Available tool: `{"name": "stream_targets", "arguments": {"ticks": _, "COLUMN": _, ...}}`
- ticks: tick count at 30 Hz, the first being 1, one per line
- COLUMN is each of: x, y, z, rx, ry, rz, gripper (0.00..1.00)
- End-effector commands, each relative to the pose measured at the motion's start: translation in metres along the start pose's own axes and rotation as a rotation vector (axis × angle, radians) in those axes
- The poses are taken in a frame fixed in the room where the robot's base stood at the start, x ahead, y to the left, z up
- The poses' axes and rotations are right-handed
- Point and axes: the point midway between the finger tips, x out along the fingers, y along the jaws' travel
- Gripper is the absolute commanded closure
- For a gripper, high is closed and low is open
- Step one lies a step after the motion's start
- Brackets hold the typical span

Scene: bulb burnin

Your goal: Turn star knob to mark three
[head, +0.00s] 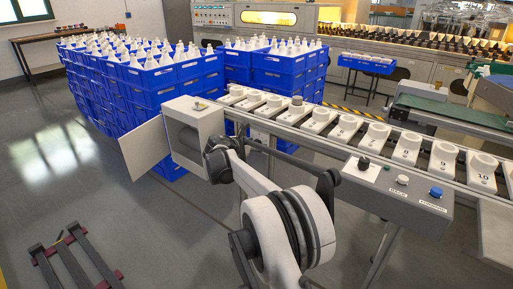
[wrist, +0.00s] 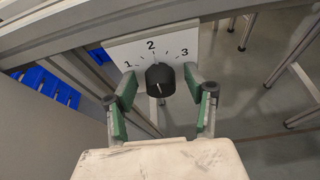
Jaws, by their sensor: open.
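The black knob (wrist: 160,80) stands on a white dial plate (wrist: 124,52) marked 1, 2 and 3 in the wrist view. A small light mark shows on its near side; I cannot tell which number it points to. My gripper (wrist: 160,77) is open, with a green-padded finger on each side of the knob. A gap shows between the knob and both fingers, so it is not gripped. In the head view my arm reaches toward the grey cabinet at the left end of the rail; my fingers and this dial cannot be made out there.
A grey box (head: 395,190) carries another black knob (head: 363,162), a white button (head: 402,180) and a blue button (head: 436,192). The cabinet door (head: 145,149) stands open. Stacked blue crates (head: 180,97) hold bulbs behind. Numbered white holders (head: 443,157) line the rail.

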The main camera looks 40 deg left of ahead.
Motion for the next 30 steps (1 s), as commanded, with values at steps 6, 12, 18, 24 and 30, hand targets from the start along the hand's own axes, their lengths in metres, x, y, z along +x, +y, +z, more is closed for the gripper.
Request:
{"name": "stream_targets", "arguments": {"ticks": 6, "x": 0.0081, "y": -0.0002, "z": 0.0005, "rx": 0.0, "ry": 0.0, "rz": 0.0, "gripper": 0.51}}
{"name": "stream_targets", "arguments": {"ticks": 12, "x": 0.0081, "y": -0.0002, "z": 0.0007, "rx": 0.0, "ry": 0.0, "rz": 0.0, "gripper": 0.51}}
{"name": "stream_targets", "arguments": {"ticks": 18, "x": 0.008, "y": -0.0002, "z": 0.0006, "rx": 0.0, "ry": 0.0, "rz": 0.0, "gripper": 0.77}}
{"name": "stream_targets", "arguments": {"ticks": 24, "x": 0.008, "y": -0.0003, "z": 0.0005, "rx": 0.0, "ry": 0.0, "rz": 0.0, "gripper": 0.99}}
{"name": "stream_targets", "arguments": {"ticks": 30, "x": 0.0079, "y": -0.0005, "z": 0.0008, "rx": 0.017, "ry": 0.0, "rz": 0.007, "gripper": 0.99}}
